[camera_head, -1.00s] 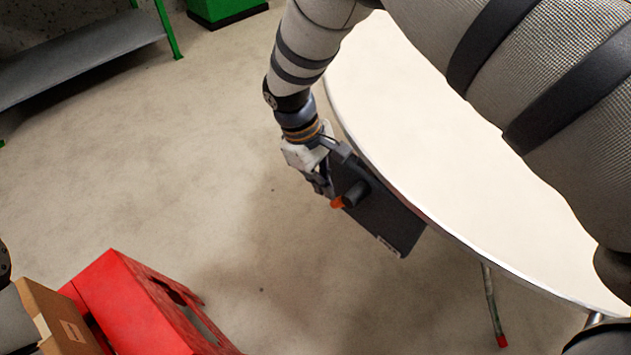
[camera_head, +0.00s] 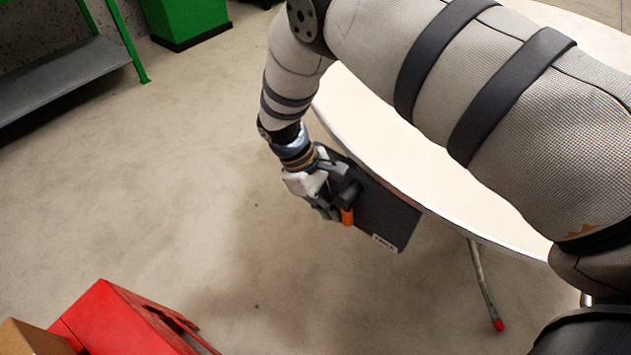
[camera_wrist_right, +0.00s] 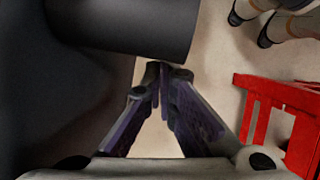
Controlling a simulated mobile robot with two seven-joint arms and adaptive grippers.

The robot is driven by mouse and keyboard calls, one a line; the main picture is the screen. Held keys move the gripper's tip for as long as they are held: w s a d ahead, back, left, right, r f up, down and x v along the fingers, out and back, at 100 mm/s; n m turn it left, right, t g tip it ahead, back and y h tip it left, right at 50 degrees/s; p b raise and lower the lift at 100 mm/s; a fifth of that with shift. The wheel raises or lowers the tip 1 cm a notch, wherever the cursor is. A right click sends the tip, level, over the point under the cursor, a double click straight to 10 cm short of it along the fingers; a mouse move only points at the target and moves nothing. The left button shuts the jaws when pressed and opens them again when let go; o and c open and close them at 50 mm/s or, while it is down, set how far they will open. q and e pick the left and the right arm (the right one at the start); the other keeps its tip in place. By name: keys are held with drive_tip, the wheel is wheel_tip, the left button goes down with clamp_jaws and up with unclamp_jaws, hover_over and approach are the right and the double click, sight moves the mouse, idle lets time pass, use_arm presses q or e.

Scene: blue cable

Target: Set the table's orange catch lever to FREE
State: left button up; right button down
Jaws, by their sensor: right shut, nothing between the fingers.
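The orange catch lever (camera_head: 347,216) sits on a dark plate (camera_head: 390,215) fixed at the edge of the round white table (camera_head: 420,150). The lever points down in the head view, from a dark round hub. My right gripper (camera_head: 328,207) is beside the lever, on its left. In the right wrist view its fingers (camera_wrist_right: 160,72) are shut with nothing between them, tips just below the dark hub (camera_wrist_right: 125,25). The lever's orange part does not show there. A small pale label (camera_head: 384,242) on the plate's lower edge is too small to read. My left gripper is not in view.
A red frame (camera_head: 115,320) stands on the floor at lower left, with a cardboard box (camera_head: 30,338) beside it. A grey shelf with green legs (camera_head: 65,75) and a green bin (camera_head: 190,20) are at the back left. The floor between is clear.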

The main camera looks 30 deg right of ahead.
drive_tip(key=shift+s+d+f, duration=0.25)
drive_tip(key=shift+s, duration=0.4)
drive_tip(key=shift+s+p, duration=0.1)
drive_tip(key=shift+p, duration=0.2)
idle(1.0)
drive_tip(key=v, duration=1.2)
